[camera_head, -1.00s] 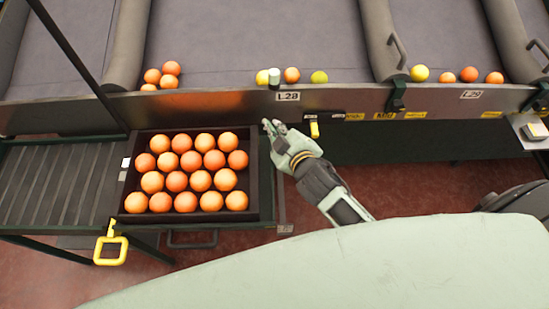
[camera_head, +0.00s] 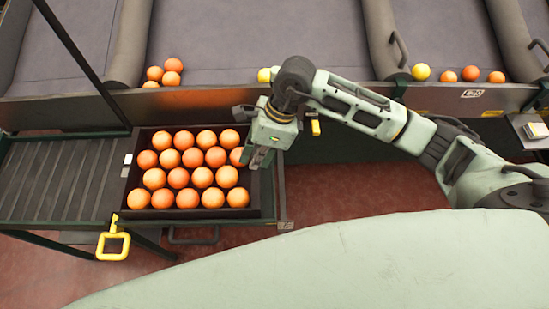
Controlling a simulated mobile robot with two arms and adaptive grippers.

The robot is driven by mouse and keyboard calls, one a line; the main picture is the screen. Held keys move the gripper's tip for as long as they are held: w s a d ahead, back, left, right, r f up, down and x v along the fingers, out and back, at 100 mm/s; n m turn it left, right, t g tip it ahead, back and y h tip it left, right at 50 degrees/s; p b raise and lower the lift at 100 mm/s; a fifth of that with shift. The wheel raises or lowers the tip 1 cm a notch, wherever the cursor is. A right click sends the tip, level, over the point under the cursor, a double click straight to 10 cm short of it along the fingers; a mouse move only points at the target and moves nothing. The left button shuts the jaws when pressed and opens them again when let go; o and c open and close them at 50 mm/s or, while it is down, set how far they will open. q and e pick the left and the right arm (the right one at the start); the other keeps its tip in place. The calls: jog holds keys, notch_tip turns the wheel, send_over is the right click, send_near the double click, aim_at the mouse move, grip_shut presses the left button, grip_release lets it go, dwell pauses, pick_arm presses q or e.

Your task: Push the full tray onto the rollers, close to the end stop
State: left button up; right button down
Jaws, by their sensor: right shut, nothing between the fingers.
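The dark tray (camera_head: 192,213) is full of oranges in rows and sits on a stand at the right end of the rollers (camera_head: 62,184). My right gripper (camera_head: 258,161) is shut and empty at the tray's right wall, near its upper right corner. It points down there; I cannot tell whether it touches the wall. My right arm comes in from the right and hides part of the belt edge. My left gripper is not in view. I cannot make out which part is the end stop.
A yellow handle (camera_head: 113,244) hangs at the front of the roller frame. Sloped grey chutes (camera_head: 250,40) with loose oranges (camera_head: 164,73) and a yellow fruit (camera_head: 421,72) lie behind. A metal ledge (camera_head: 282,205) runs right of the tray. Red floor is open at right.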

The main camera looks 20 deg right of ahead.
jog(key=w+d+h, duration=0.2)
jog(key=d+h, duration=0.2)
jog(key=d, duration=0.6)
jog(key=shift+t+h, duration=0.3)
jog(key=shift+t, duration=0.1)
jog(key=a+f+p, duration=0.1)
jog(key=f, duration=0.2)
jog(key=w+a+f+p, duration=0.1)
jog(key=f, duration=0.2)
jog(key=a+f, duration=0.2)
jog(key=f, duration=0.1)
jog(key=shift+w+a+f+p, duration=0.1)
jog(key=shift+w+f+p, duration=0.2)
jog(key=shift+f+p, duration=0.1)
